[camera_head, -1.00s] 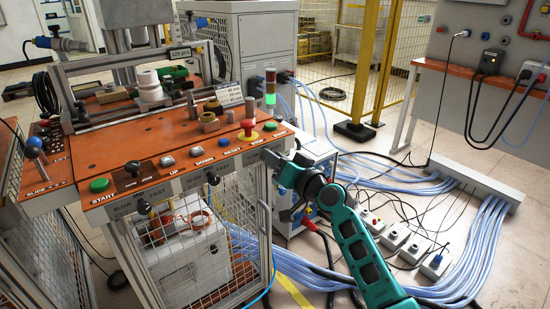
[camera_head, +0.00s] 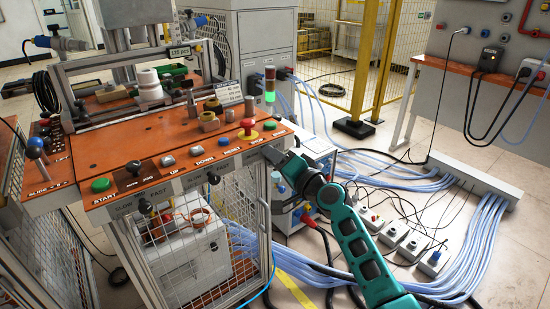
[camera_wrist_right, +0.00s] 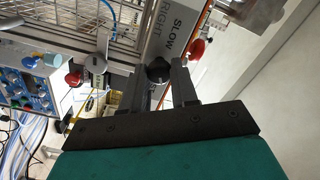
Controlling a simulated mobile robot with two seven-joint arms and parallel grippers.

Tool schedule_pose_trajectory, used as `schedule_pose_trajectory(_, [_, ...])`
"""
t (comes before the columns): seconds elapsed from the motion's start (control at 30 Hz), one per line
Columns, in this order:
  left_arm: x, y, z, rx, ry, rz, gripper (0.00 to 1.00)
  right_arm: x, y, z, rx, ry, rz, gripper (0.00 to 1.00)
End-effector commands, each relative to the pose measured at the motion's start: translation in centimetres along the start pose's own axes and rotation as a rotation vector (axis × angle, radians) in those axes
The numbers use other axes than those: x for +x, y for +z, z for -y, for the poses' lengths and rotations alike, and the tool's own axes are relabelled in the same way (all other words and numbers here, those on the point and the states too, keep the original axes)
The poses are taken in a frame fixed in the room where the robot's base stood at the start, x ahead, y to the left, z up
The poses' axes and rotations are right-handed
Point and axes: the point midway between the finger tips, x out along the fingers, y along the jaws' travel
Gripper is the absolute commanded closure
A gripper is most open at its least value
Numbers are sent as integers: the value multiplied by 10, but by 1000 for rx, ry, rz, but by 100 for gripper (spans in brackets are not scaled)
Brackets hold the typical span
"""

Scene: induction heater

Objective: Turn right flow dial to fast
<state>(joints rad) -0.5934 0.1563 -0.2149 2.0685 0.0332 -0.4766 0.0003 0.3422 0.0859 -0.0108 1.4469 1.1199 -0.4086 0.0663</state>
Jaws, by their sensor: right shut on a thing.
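The right flow dial (camera_wrist_right: 158,70) is a black knob on the grey front face of the console, beside the printed words RIGHT and SLOW in the right wrist view. My right gripper (camera_wrist_right: 163,82) has its two dark fingers closed around this knob. In the head view my right gripper (camera_head: 272,156) is at the right end of the console front and hides the dial. I cannot tell which setting the dial points to. My left gripper is not in view.
The orange console top (camera_head: 140,140) carries several push buttons and a red emergency button (camera_head: 247,128) close to my gripper. Another black dial (camera_head: 213,177) is on the front face farther left. A wire mesh cage is below. Blue hoses (camera_head: 480,245) and small boxes lie on the floor at right.

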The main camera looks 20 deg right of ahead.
Motion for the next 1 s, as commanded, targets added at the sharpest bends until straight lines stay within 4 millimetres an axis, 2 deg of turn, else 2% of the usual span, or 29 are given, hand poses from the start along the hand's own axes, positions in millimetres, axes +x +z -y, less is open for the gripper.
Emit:
schedule_pose_trajectory(0.3, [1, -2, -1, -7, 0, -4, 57, 0, 0, -1, 4, 1, 0, 100])
schedule_pose_trajectory(0.33, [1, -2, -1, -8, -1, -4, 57, 0, 0, -1, 4, 1, 0, 71])
schedule_pose_trajectory(0.57, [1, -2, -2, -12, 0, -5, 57, 0, 0, 0, 3, 0, 0, 49])
schedule_pose_trajectory(0.87, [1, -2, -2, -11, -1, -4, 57, -2, 0, 0, 1, 0, 0, 48])
schedule_pose_trajectory(1.0, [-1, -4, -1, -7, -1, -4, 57, -14, 0, -1, 0, 2, 0, 48])
